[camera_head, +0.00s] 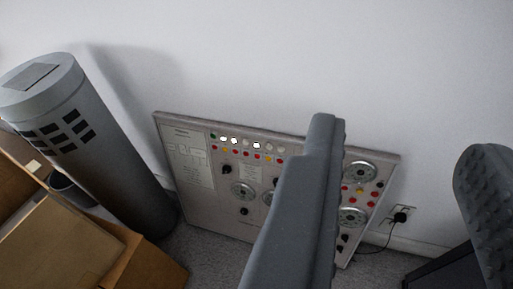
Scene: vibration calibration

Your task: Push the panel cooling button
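A grey control panel (203,207) leans against the white wall in the middle of the view. It carries rows of small red, yellow, green and white round buttons or lamps (257,146), black knobs and round dials. More red and yellow buttons (361,190) sit on its right part. The labels are too small to read, so I cannot tell which is the cooling button. My gripper (405,135) is open and empty, its two grey fingers wide apart. The left finger hides the centre-right of the panel. The right finger, with a bumpy pad, is at the right edge.
A tall grey cylinder (105,150) with dark slots stands left of the panel. Open cardboard boxes (60,245) fill the lower left. A black plug (400,217) with a cable sits in a wall socket right of the panel. A dark object (450,272) is at lower right.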

